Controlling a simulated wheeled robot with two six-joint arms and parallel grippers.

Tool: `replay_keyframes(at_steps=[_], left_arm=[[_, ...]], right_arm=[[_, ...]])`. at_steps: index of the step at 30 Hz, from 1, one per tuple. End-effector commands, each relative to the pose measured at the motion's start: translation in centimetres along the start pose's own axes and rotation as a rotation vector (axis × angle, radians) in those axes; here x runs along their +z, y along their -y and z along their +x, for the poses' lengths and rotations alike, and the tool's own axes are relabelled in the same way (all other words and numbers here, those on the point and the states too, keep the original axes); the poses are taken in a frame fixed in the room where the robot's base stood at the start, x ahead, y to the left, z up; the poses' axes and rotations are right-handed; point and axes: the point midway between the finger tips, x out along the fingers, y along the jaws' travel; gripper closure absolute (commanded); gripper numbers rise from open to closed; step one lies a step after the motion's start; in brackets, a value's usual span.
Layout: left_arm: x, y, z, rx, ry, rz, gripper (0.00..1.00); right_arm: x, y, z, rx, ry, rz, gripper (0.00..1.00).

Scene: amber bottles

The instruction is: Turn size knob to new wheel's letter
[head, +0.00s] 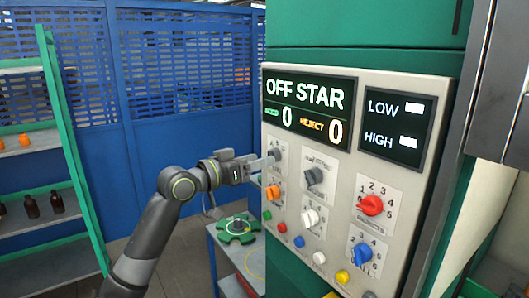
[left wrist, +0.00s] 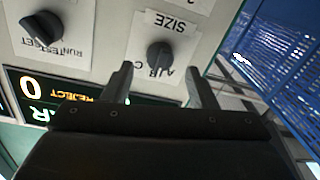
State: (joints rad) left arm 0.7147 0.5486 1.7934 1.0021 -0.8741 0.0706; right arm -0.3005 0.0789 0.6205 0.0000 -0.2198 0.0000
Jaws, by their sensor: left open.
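The size knob is black. In the left wrist view the knob (left wrist: 159,57) sits on a white label that reads SIZE upside down, with the letters A, B and C partly visible. My left gripper (left wrist: 160,82) is open, its fingers to either side of and just short of the knob. In the head view my left gripper (head: 266,160) reaches the panel's upper left, where the knob (head: 275,154) is partly hidden by it. A green wheel (head: 238,229) lies on a small cart below; no letter on it is legible. My right gripper is not in view.
The panel (head: 340,180) also carries a dark RUN/JET SET knob (head: 314,176), orange (head: 273,192), white (head: 310,218), red (head: 371,205) and blue (head: 362,252) knobs. Its display (head: 308,106) reads OFF STAR. Shelves with bottles (head: 57,201) stand left.

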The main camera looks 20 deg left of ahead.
Motion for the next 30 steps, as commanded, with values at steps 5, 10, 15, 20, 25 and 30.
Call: replay_keyframes(at_steps=[5,10,15,20,25,30], left_arm=[[-0.2,0.0,2.1,0.001,-0.001,-0.003,0.48],[0.0,0.0,2.9,0.0,0.0,0.0,0.48],[0.0,0.0,3.0,0.0,0.0,0.001,0.48],[0.0,0.0,3.0,0.0,0.0,0.001,0.55],[0.0,0.0,2.9,0.0,0.0,0.001,0.78],[0.0,0.0,2.9,0.0,-0.001,0.001,0.92]], right_arm=[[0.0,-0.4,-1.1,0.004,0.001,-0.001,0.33],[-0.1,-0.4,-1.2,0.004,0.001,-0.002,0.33],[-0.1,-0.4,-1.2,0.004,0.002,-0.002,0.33],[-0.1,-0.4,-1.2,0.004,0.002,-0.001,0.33],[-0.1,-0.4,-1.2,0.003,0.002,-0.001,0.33],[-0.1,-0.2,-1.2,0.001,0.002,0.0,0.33]])
